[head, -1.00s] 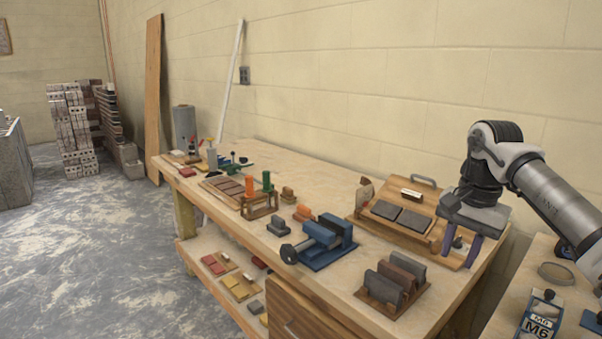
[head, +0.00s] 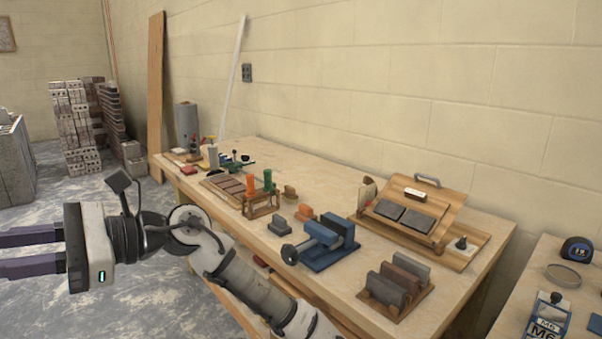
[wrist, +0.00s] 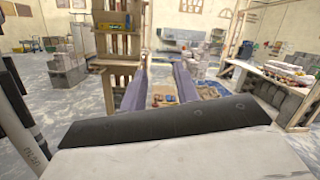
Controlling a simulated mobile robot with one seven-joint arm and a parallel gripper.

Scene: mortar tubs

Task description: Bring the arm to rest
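My gripper (head: 30,252) is at the left of the head view, off the bench's front side and over the grey floor. Its two purple fingers point left and stand apart with nothing between them. In the wrist view the fingers (wrist: 159,88) also show apart and empty, pointing out into the room. My arm reaches in from the bottom of the head view, in front of the bench, and hides part of its lower shelf.
The wooden workbench (head: 330,187) carries a blue vice (head: 325,240), a wooden rack of blocks (head: 395,290) and a tilted board with dark slabs (head: 405,215). A second table (head: 500,325) stands at the right. Brick stacks (head: 72,125) stand far back. A wooden shelf (wrist: 118,50) shows in the wrist view.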

